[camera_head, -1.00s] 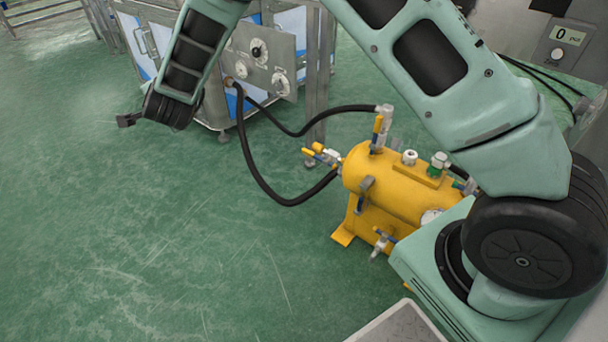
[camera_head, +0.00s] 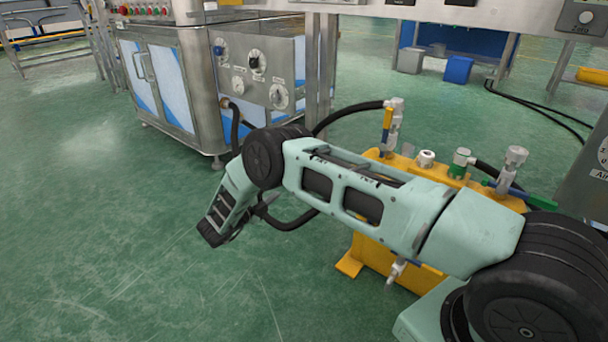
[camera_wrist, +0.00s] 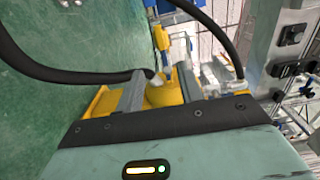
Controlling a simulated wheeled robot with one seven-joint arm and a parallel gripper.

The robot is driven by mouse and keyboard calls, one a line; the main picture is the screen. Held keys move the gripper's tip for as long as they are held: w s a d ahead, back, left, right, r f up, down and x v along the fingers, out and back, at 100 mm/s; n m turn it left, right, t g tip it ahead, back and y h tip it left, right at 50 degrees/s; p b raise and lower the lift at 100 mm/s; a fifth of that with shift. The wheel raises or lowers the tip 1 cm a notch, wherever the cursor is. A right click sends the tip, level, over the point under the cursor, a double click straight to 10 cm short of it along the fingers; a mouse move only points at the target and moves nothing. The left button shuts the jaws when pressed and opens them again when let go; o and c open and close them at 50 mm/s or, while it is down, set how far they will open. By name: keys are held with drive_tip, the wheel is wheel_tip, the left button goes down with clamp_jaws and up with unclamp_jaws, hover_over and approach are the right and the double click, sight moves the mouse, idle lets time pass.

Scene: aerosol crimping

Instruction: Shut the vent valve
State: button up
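The yellow tank (camera_head: 365,258) carries several valves, and no label shows which is the vent valve. A grey valve with a yellow handle (camera_head: 388,118) stands at its top left, a green-bodied valve (camera_head: 460,162) in the middle, and a grey valve with a green handle (camera_head: 540,201) at the right. A small valve (camera_head: 395,271) hangs below. My arm hides the tank's left end and much of its body. My gripper (camera_wrist: 160,88) is open in the wrist view, facing a rounded yellow part (camera_wrist: 160,92), with nothing visibly held. In the head view its fingertips are unclear.
A black hose (camera_head: 345,112) runs from the tank to a steel cabinet (camera_head: 205,85) with knobs; a hose (camera_wrist: 60,75) also crosses the wrist view's left side. A steel post (camera_head: 318,75) stands behind. Green floor (camera_head: 110,240) is clear at left.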

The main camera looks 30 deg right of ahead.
drive_tip(key=b+x, duration=0.6)
drive_tip(key=x, duration=0.9)
drive_tip(key=shift+d, duration=0.25)
drive_tip(key=shift+w, duration=0.1)
clamp_jaws()
